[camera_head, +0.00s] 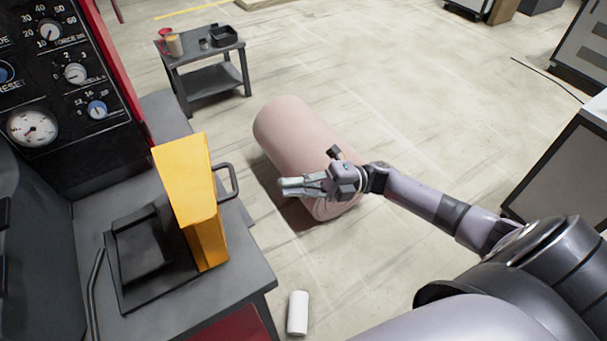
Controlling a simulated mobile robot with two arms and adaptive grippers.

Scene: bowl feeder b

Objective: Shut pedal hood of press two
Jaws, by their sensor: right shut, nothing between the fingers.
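A yellow hood (182,185) stands raised, nearly upright, at the right edge of a shallow black tray-like base (143,262) on the grey top of the press (233,288). A dark loop handle (233,181) sticks out on the hood's right side. The base is uncovered and its inside shows dark. My right gripper (284,187) is shut and empty, to the right of the hood and handle and apart from them, with its fingers pointing left. My left gripper is out of view.
A control panel (62,75) with dials rises at the upper left. A pink roll (290,128) lies on the floor behind my right gripper. A white cylinder (298,312) is on the floor by the press. A small grey cart (205,80) stands at the back.

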